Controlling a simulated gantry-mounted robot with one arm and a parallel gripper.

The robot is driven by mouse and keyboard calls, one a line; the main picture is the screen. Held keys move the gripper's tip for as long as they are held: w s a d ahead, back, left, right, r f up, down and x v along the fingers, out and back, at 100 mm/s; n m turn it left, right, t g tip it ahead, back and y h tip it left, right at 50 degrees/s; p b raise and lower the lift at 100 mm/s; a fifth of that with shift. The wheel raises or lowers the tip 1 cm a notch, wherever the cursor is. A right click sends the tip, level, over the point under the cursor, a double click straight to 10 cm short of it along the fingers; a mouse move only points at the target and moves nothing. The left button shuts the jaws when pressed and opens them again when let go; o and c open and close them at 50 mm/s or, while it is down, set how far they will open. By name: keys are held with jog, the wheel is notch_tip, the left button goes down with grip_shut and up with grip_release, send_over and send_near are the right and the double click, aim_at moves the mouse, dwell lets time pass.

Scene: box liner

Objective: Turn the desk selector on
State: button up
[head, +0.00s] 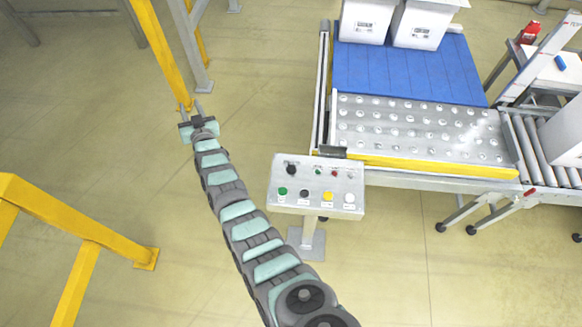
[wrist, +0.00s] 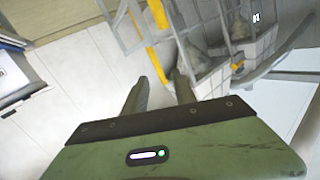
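The control desk (head: 316,186) is a grey slanted panel on a post, right of my arm in the head view. A black selector knob (head: 291,170) sits at its upper left. Below is a row of green, black, yellow and white buttons; small green and red parts sit along the top. The selector's setting is too small to read. My gripper (head: 191,108) is up and left of the desk, well apart from it, near a yellow post. In the wrist view my gripper (wrist: 161,88) has its two fingers apart with nothing between them. The desk is not recognisable there.
A conveyor with a roller-ball table (head: 420,130) and blue belt (head: 405,68) stands behind the desk, carrying white boxes (head: 365,20). A yellow railing (head: 80,225) is at the lower left. Open floor lies between my arm and the railing.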

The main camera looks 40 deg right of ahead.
jog(key=w+d+f+g+y+b, duration=0.2)
jog(key=d+f+g, duration=0.1)
jog(key=d+f, duration=0.1)
jog(key=n+g+y+b, duration=0.25)
jog(key=g+b, duration=0.35)
jog(key=g, duration=0.7)
send_over(291, 166)
notch_tip(291, 166, down, 3)
jog(key=shift+m+y, duration=0.25)
jog(key=shift+m, duration=0.2)
notch_tip(291, 166, down, 9)
jog(key=shift+s+a+f+p, duration=0.1)
jog(key=shift+p, duration=0.3)
jog(key=shift+f, duration=0.75)
grip_shut()
